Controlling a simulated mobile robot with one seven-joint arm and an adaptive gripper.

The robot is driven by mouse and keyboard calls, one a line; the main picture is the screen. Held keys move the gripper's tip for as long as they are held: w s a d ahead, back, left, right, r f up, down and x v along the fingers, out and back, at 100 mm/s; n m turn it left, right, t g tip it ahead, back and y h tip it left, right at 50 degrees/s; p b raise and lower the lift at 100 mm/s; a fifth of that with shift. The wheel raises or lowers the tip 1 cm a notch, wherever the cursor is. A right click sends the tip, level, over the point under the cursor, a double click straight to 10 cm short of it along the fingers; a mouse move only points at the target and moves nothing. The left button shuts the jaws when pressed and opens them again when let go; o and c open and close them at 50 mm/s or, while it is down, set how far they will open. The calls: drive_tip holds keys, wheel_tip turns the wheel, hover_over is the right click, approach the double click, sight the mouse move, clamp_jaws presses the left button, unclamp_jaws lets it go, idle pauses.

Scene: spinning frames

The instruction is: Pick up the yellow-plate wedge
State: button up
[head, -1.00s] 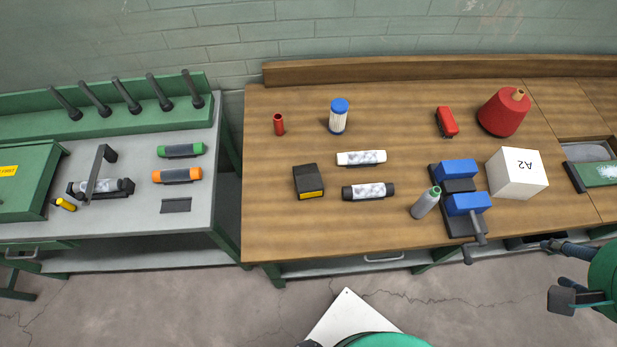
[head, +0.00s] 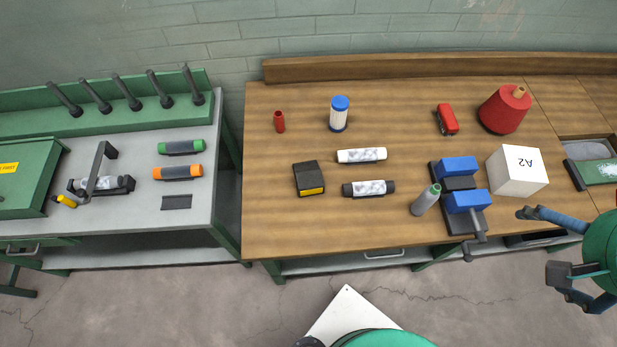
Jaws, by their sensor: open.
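The yellow-plate wedge (head: 308,173) is a dark, blocky piece with a yellow plate on its front face. It sits on the left part of the wooden bench top (head: 285,225), to the left of a white and a black cylinder. It is fully visible and nothing touches it. My gripper (head: 545,253) is at the right edge of the view, in front of the bench's right part. Its dark fingers are spread apart with nothing seen between them. It is far to the right of the wedge.
Near the wedge lie a white cylinder (head: 361,155), a black cylinder (head: 370,189) and a red tube (head: 279,121). Bench top left of the wedge is clear.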

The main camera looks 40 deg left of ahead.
drive_tip(key=w+a+f+n+g+y, duration=0.1)
drive_tip(key=w+a+f+n+g, duration=0.15)
drive_tip(key=w+a, duration=0.65)
drive_tip(key=n+g+h+p, duration=0.1)
drive_tip(key=n+g+p, duration=0.15)
drive_tip(key=n, duration=0.45)
hover_over(312, 170)
drive_tip(key=b, duration=0.1)
wheel_tip(312, 170, down, 23)
drive_tip(key=shift+s+f, duration=0.15)
wheel_tip(312, 170, down, 9)
drive_tip(key=shift+r+b, duration=0.2)
drive_tip(key=shift+b, duration=0.4)
